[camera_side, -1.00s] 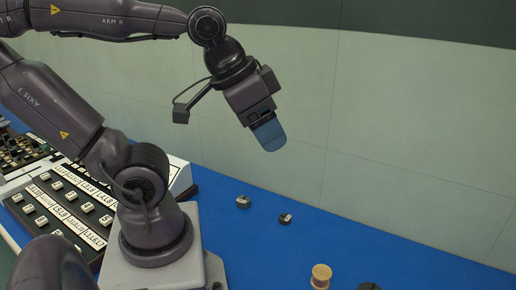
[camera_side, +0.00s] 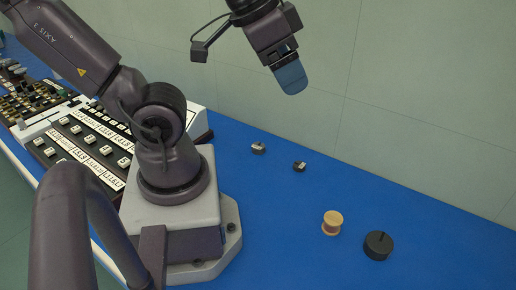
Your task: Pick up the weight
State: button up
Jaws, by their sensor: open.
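A dark round disc with a slot in its top (camera_side: 379,246), which looks like the weight, lies flat on the blue bench top at the lower right. My gripper (camera_side: 290,79) is high above the bench, up and to the left of the disc and well apart from it. Its blue fingers point downward. They overlap from this side, so the gap between them is hard to see. The gripper is open and nothing shows in it.
A tan spool-like piece (camera_side: 332,223) stands just left of the disc. Two small dark blocks (camera_side: 258,148) (camera_side: 299,166) lie farther back. Panels with labelled buttons (camera_side: 90,145) stand at the left. A pale wall (camera_side: 430,110) runs behind the bench; the blue right side is mostly clear.

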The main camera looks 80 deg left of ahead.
jog(key=n+g+y, duration=0.3)
jog(key=n+g, duration=0.2)
jog(key=n, duration=1.1)
send_near(258, 145)
jog(key=x, duration=0.4)
jog(key=shift+w, duration=0.3)
jog(key=shift+s+x, duration=0.15)
jog(key=shift+x, duration=1.15)
jog(key=shift+s+x, duration=0.15)
jog(key=shift+x, duration=1.15)
jog(key=shift+d, duration=0.1)
jog(key=shift+c, duration=0.5)
